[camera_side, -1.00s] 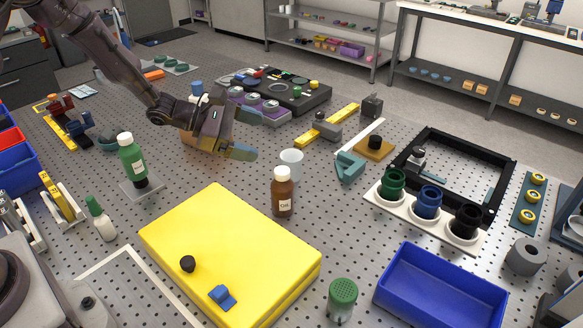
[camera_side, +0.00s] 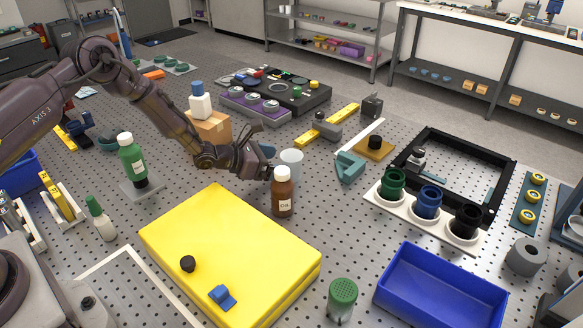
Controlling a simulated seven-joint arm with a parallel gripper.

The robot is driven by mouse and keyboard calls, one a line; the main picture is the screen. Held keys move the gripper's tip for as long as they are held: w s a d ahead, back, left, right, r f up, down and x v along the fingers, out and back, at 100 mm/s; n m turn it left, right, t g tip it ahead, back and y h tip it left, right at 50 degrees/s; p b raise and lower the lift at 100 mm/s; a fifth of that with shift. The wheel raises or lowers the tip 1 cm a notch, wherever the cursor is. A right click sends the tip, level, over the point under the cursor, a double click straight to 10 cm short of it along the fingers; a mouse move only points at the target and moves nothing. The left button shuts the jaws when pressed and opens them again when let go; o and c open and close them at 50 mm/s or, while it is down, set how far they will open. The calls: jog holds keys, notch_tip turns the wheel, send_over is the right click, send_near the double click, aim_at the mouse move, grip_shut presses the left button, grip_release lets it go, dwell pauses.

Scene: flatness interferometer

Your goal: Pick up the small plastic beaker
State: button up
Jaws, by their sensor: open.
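The small plastic beaker (camera_side: 292,160) is a pale translucent cup standing upright on the perforated table, just behind the brown bottle. My gripper (camera_side: 270,165) is low over the table, immediately left of the beaker. Its jaws are open, and its fingers point toward the beaker. One finger is near the beaker's left side; I cannot tell whether it touches. The beaker's lower part is partly hidden by the brown bottle's cap.
A brown bottle (camera_side: 282,195) stands close in front of the beaker and gripper. A teal angled block (camera_side: 350,168) lies to the right. A yellow case (camera_side: 230,250) fills the front middle. A cardboard-coloured box (camera_side: 212,128) with a white blue-capped bottle (camera_side: 200,103) stands behind my arm.

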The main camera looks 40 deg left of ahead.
aim_at(292, 163)
jog(key=shift+x, duration=2.5)
jog(key=shift+d+r, duration=0.2)
jog(key=c, duration=1)
